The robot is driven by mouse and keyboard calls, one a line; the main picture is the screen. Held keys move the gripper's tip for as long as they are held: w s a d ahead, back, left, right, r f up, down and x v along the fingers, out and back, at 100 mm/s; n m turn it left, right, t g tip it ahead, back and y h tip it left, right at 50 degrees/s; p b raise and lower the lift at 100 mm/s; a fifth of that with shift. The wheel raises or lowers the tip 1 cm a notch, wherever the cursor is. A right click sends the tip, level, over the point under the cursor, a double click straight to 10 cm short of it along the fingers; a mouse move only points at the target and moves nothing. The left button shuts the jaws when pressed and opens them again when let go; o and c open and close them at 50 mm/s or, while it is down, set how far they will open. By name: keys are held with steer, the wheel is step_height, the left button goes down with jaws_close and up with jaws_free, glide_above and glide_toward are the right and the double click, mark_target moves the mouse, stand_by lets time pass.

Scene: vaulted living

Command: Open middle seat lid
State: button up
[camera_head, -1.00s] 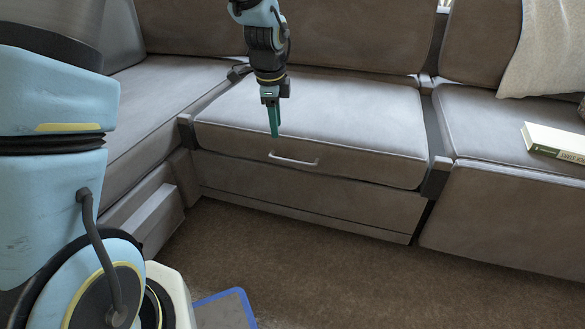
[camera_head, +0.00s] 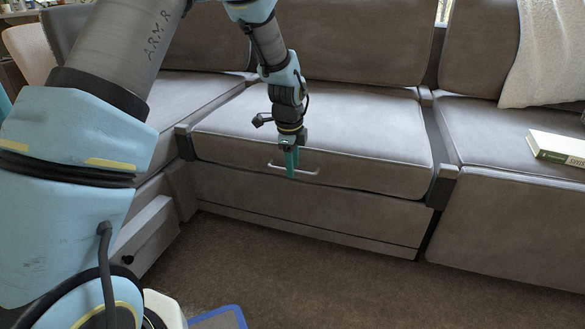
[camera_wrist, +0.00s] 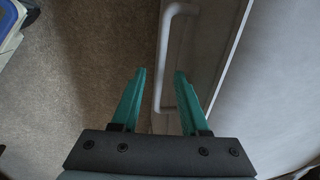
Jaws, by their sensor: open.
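The middle seat lid (camera_head: 365,145) is a grey-brown cushioned panel lying flat and closed in the sofa. A pale bar handle (camera_head: 308,173) is on its front face. My gripper (camera_head: 291,176) points down in front of the handle, covering part of it in the head view. In the wrist view the two green fingers of my gripper (camera_wrist: 160,74) are apart with nothing clamped.
Fixed dark dividers (camera_head: 441,187) flank the middle seat. A book (camera_head: 556,147) lies on the right seat and a cream throw (camera_head: 545,55) hangs over the backrest. A blue-edged object (camera_head: 222,318) is at the bottom.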

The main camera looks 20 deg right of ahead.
jaws_close()
stand_by(0.4)
stand_by(1.1)
